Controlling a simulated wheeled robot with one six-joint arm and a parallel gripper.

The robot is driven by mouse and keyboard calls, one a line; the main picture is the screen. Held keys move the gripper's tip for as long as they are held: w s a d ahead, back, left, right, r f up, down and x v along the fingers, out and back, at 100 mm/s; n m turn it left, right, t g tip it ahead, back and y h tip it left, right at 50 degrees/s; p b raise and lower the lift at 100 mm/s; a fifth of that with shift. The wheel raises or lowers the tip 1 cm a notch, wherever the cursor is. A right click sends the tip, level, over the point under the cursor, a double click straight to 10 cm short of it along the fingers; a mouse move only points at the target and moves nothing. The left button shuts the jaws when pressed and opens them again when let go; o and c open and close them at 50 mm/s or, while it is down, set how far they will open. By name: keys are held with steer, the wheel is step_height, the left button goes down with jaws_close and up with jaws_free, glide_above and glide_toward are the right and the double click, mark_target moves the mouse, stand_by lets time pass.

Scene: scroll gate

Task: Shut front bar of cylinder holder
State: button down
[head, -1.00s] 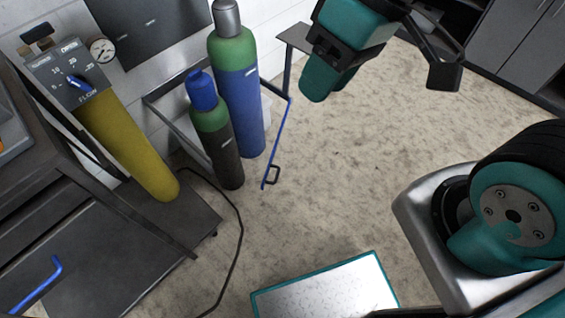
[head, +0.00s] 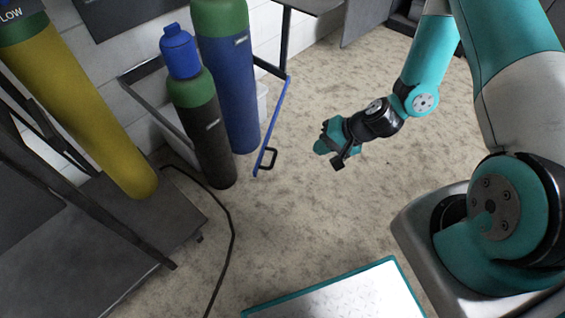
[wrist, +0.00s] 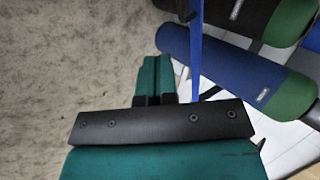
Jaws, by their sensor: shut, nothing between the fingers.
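The cylinder holder's blue front bar (head: 271,130) is swung out toward me in the head view, with a black loop handle (head: 266,158) at its near end. In the wrist view the blue bar (wrist: 196,60) runs down behind my gripper. A black cylinder with a green shoulder and blue cap (head: 209,132) and a blue cylinder with a green top (head: 233,95) stand in the holder. My gripper (head: 323,146) is right of the handle and apart from it, pointing left. It is shut and empty; its teal fingers (wrist: 155,75) lie together in the wrist view.
A yellow cylinder (head: 85,110) stands on a dark cart (head: 110,245) at the left. A black hose (head: 232,235) lies on the floor. The speckled floor (head: 320,210) around my gripper is clear. A grey cabinet (head: 363,20) stands at the back.

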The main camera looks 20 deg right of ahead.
steer(key=b+x, duration=0.1)
steer(key=x, duration=0.5)
steer(key=w+a+r+b+x, duration=0.1)
steer(key=b+x, duration=0.1)
steer(key=x, duration=0.4)
steer(key=shift+a, duration=0.55)
steer(key=shift+w+a, duration=0.1)
steer(key=shift+w, duration=0.1)
